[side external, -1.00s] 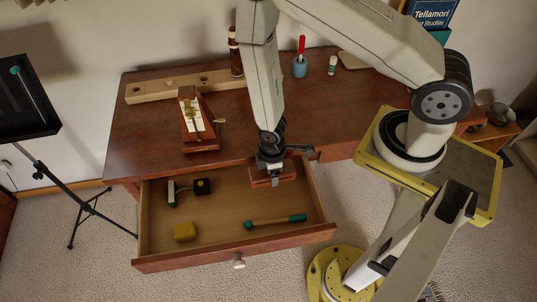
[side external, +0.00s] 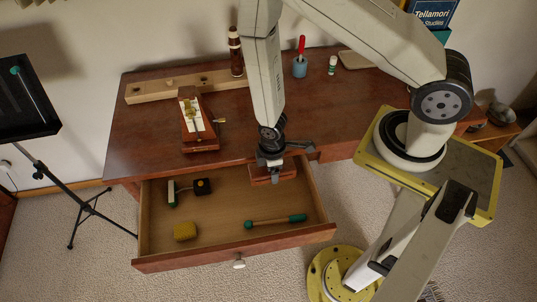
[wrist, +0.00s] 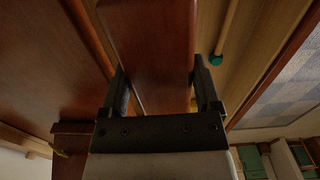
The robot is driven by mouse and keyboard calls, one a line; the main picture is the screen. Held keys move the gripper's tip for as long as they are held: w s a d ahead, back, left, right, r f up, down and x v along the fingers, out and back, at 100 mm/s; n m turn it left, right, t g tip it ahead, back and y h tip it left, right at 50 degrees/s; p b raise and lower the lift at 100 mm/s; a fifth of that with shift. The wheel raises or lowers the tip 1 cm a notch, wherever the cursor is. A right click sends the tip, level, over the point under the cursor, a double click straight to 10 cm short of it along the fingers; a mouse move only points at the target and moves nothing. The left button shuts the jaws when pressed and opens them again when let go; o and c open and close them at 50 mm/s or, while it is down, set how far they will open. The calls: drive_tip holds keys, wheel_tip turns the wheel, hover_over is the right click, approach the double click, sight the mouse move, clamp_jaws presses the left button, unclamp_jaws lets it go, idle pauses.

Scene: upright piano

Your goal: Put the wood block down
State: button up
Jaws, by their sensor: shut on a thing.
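The reddish-brown wood block (side external: 260,176) is at the back right of the open drawer (side external: 222,209). My gripper (side external: 274,173) is over it from above, with a finger on either side. In the wrist view the block (wrist: 152,45) fills the space between the two dark fingers (wrist: 160,85), and my gripper is shut on it. I cannot tell whether the block's underside touches the drawer floor.
In the drawer lie a green-headed mallet (side external: 275,221), a yellow sponge-like block (side external: 185,231), a black block (side external: 202,187) and a small white-and-green tool (side external: 172,192). The drawer's middle is bare. The desktop (side external: 140,140) is just behind.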

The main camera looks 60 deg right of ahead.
wheel_tip(320, 180, up, 14)
hover_over(291, 121)
wheel_tip(291, 121, down, 4)
drive_tip(key=shift+f, duration=0.65)
idle(0.7)
drive_tip(key=shift+f, duration=2.25)
drive_tip(key=shift+f, duration=1.75)
